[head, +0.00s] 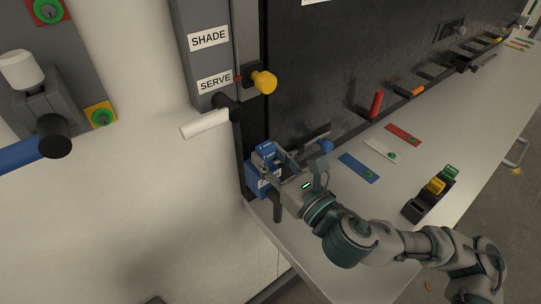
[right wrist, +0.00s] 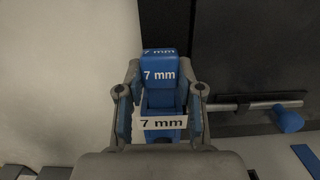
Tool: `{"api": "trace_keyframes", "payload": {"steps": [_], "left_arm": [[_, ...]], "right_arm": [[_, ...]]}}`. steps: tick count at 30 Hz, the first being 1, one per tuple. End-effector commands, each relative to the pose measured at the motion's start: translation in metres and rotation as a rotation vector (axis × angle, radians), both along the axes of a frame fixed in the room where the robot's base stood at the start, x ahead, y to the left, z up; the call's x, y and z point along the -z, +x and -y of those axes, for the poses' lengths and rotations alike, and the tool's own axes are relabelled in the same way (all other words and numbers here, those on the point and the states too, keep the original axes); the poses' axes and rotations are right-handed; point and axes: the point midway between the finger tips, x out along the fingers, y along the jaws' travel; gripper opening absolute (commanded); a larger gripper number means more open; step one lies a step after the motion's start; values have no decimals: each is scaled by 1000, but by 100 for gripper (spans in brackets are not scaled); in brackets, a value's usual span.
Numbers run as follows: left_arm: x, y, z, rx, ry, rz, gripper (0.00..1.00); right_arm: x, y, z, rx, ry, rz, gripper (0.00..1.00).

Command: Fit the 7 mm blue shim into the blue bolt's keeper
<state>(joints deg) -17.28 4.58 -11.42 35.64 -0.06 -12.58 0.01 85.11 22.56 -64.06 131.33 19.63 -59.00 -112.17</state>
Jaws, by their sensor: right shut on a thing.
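The blue shim (right wrist: 160,72), marked 7 mm, is between the fingers of my right gripper (right wrist: 160,100) in the right wrist view. In the head view the shim (head: 266,152) stands at the top of the blue keeper (head: 267,180), with my right gripper (head: 277,168) shut on it from the right. A white 7 mm label on the keeper (right wrist: 160,123) shows just below the shim. The fingers hide the sides, and I cannot tell how deep the shim sits. The blue bolt's knob (right wrist: 288,121) is to the right, on a grey rod. My left gripper is not in view.
A dark holder (head: 418,209) with yellow and green shims stands on the counter at right. Blue, white and red plates (head: 403,135) lie behind it. A white handle (head: 205,124) and yellow knob (head: 264,82) stick out above the keeper.

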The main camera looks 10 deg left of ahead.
Motion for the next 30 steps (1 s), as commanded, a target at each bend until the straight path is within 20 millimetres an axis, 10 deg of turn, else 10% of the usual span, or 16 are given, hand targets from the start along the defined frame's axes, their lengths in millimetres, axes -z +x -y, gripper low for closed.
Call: {"api": "trace_keyframes", "payload": {"steps": [30], "left_arm": [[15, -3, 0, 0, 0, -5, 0]], "right_arm": [[23, 0, 0, 0, 0, 0, 4]]}}
